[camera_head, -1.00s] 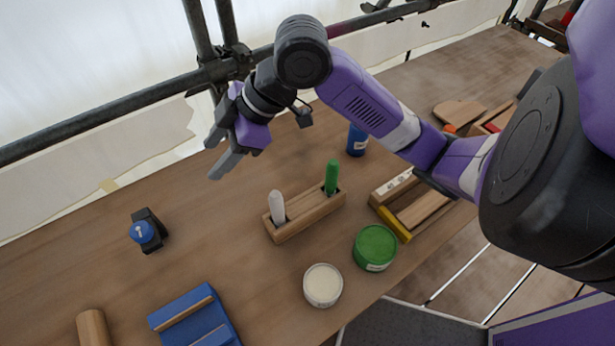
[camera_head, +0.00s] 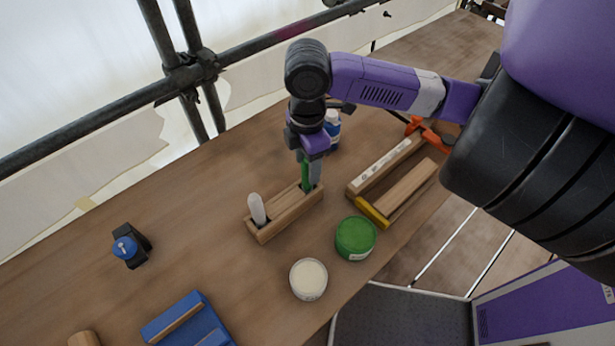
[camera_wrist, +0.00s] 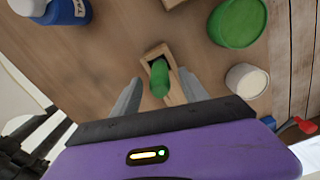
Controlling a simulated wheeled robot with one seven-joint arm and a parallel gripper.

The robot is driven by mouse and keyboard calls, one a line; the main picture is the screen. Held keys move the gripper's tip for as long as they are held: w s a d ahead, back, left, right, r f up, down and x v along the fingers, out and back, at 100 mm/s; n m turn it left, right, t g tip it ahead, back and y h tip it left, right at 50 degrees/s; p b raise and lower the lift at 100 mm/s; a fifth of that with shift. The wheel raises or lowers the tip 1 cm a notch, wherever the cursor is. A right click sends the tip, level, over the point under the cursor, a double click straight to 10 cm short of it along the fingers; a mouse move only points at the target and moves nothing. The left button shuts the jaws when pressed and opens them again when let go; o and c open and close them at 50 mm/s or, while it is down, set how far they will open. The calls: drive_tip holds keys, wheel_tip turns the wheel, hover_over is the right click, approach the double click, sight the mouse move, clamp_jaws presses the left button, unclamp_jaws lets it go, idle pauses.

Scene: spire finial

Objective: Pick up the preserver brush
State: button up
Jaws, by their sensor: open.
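A green-handled brush (camera_head: 305,174) stands upright in the right slot of a wooden holder (camera_head: 284,213), its lower end hidden in the slot. A white-handled brush (camera_head: 257,209) stands in the left slot. My gripper (camera_head: 311,172) points down over the green handle, with its fingers open beside it. In the wrist view the green handle (camera_wrist: 160,78) stands between the two spread finger tips of my gripper (camera_wrist: 160,88), with a visible gap to each. I cannot tell from the pictures which handle belongs to the preserver brush.
A green tin (camera_head: 356,238) and a cream-topped tin (camera_head: 308,279) stand in front of the holder. A blue bottle (camera_head: 332,130) stands close behind my gripper. A yellow-ended wooden frame (camera_head: 372,211) lies to the right. Scaffold tubes run behind the bench.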

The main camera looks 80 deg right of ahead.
drive_tip(key=shift+f, duration=1.05)
clamp_jaws()
drive_tip(key=shift+r, duration=0.15)
